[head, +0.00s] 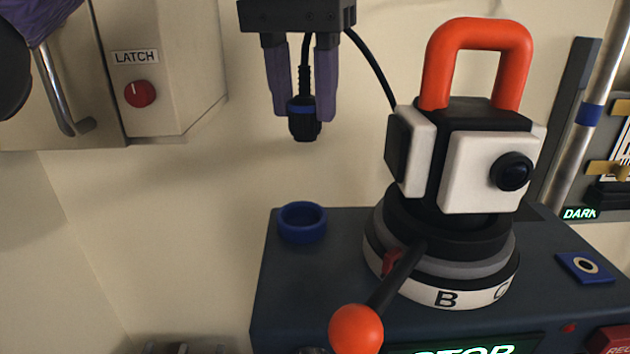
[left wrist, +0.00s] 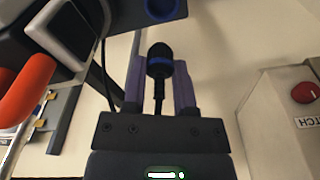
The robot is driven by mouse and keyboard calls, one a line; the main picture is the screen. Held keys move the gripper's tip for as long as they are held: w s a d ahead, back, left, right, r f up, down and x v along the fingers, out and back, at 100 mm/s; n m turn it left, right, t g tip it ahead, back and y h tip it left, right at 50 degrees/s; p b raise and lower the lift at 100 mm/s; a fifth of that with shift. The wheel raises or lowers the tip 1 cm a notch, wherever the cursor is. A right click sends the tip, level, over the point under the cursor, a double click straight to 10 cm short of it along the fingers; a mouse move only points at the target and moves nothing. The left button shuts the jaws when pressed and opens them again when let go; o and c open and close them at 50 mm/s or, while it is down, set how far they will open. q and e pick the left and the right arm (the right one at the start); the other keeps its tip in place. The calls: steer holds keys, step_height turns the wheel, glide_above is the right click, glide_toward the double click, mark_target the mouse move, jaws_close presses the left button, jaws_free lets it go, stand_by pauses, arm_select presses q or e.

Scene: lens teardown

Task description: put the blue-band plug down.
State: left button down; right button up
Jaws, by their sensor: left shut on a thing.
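The blue-band plug (head: 304,118) is black with a blue ring, and hangs upright with its wide end down. My left gripper (head: 304,108) is shut on it, with one purple finger on each side. In the left wrist view the plug (left wrist: 159,62) shows between the fingers of the left gripper (left wrist: 161,75). A black cable runs from the plug up between the fingers. Below the plug, apart from it, a blue ring-shaped holder (head: 302,222) sits on the dark bench top (head: 285,262). The holder also shows at the top of the left wrist view (left wrist: 162,8). My right gripper is not seen.
A black-and-white device (head: 480,165) with an orange handle (head: 477,50) stands on a round base marked B, right of the gripper. An orange-knobbed lever (head: 356,329) points forward. A LATCH box (head: 160,70) with a red knob hangs at left. A cable loops toward the device.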

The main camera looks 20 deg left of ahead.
mark_target(294, 139)
arm_select(q)
steer(key=f, duration=0.1)
steer(key=s+f, duration=0.1)
steer(key=f, duration=0.1)
steer(key=shift+s+a+f, duration=0.1)
steer(key=shift+s+f, duration=0.1)
steer(key=shift+s, duration=0.15)
steer(key=f, duration=0.2)
steer(key=w+f, duration=0.1)
steer(key=f, duration=0.1)
steer(key=shift+s, duration=0.3)
steer(key=shift+w+f, duration=0.15)
steer(key=shift+f, duration=0.2)
steer(key=shift+c, duration=2)
jaws_free()
steer(key=shift+r, duration=0.1)
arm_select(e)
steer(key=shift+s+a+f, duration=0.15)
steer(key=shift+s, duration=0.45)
